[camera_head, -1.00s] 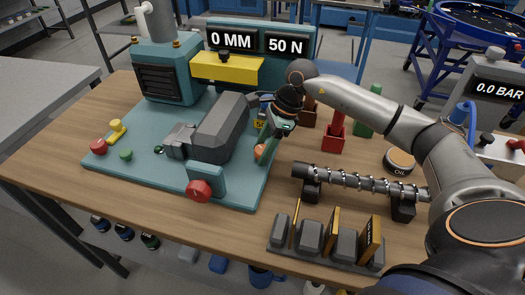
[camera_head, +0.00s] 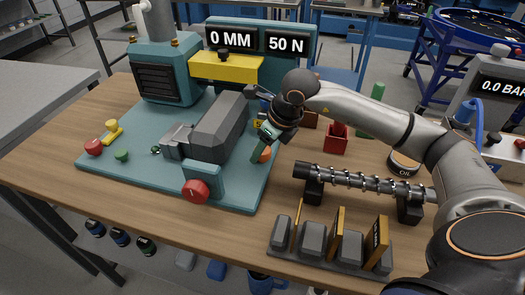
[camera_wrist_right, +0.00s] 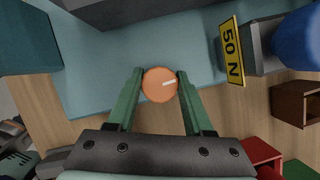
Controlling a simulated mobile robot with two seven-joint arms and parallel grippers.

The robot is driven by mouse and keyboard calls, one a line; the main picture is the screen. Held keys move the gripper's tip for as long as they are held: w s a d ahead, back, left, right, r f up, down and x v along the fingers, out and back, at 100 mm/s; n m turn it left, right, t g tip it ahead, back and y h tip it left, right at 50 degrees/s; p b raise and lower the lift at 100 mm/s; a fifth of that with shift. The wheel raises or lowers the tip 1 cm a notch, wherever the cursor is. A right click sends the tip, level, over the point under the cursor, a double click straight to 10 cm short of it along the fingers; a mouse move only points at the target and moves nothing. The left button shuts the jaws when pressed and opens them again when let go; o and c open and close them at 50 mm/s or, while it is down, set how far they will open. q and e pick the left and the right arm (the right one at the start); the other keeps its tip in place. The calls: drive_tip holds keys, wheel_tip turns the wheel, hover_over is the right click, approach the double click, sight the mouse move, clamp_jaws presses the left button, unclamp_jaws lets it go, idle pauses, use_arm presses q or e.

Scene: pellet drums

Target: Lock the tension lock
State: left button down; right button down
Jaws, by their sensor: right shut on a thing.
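An orange round knob (camera_head: 265,156) sits at the right edge of the teal machine base (camera_head: 130,171); I take it to be the tension lock. My right gripper (camera_head: 262,150) reaches down to it from the upper right. In the right wrist view the knob (camera_wrist_right: 153,90) lies between the two green fingers of the right gripper (camera_wrist_right: 160,78), which are shut on its sides. Its white mark points right, nearly level in that picture. My left gripper is not in view.
The grey machine body (camera_head: 222,125) and a red knob (camera_head: 195,191) stand left of the gripper. A screw shaft on stands (camera_head: 360,183), a rack of grey and yellow pieces (camera_head: 330,245) and a red box (camera_head: 337,138) lie to the right.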

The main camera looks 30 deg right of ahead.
drive_tip(key=shift+m, duration=0.4)
drive_tip(key=shift+c, duration=1.4)
unclamp_jaws()
drive_tip(key=shift+r, duration=0.1)
drive_tip(key=v, duration=1.2)
drive_tip(key=shift+s+r, duration=0.15)
drive_tip(key=shift+s, duration=0.05)
drive_tip(key=shift+a, duration=0.1)
